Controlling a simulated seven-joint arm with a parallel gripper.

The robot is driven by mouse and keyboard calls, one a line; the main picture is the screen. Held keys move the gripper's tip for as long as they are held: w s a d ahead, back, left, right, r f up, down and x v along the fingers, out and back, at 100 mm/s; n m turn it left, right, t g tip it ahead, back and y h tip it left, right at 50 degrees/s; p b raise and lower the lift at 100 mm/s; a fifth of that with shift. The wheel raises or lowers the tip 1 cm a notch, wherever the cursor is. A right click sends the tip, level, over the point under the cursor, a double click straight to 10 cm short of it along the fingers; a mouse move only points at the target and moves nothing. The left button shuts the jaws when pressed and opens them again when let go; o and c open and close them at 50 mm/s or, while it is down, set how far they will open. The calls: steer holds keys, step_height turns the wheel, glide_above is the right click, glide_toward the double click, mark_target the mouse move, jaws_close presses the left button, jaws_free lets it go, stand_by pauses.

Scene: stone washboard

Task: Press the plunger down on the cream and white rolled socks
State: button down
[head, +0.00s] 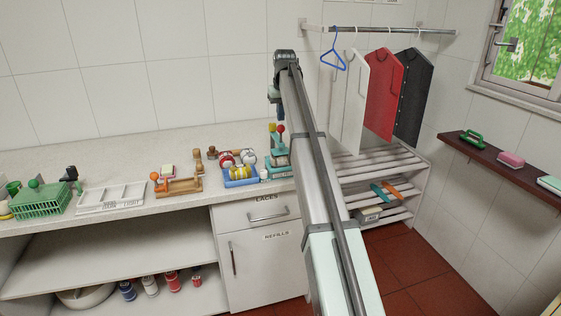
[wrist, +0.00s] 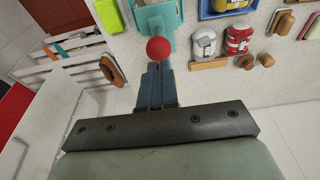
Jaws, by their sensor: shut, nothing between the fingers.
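My gripper (wrist: 155,70) is shut and empty, its blue-grey fingers side by side. In the head view its end (head: 274,97) points down above the teal press (head: 277,160). A round red knob (wrist: 158,48) shows just past the fingertips in the wrist view; I cannot tell whether they touch. A pale roll (wrist: 204,43), perhaps the cream and white rolled socks, lies beside a red and white roll (wrist: 238,38). What lies under the plunger is unclear.
A blue tray (head: 228,183) with a yellow roll stands left of the press. Wooden pegs (head: 197,157), a white divided tray (head: 112,198) and a green basket (head: 38,202) stand farther left. A slatted rack (head: 375,165) and hanging clothes (head: 384,90) are on the right.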

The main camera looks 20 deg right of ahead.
steer(key=shift+f, duration=1.25)
steer(key=shift+s+f, duration=0.25)
stand_by(2.2)
steer(key=shift+w+r, duration=0.2)
steer(key=shift+r, duration=2.75)
steer(key=shift+d+f, duration=0.1)
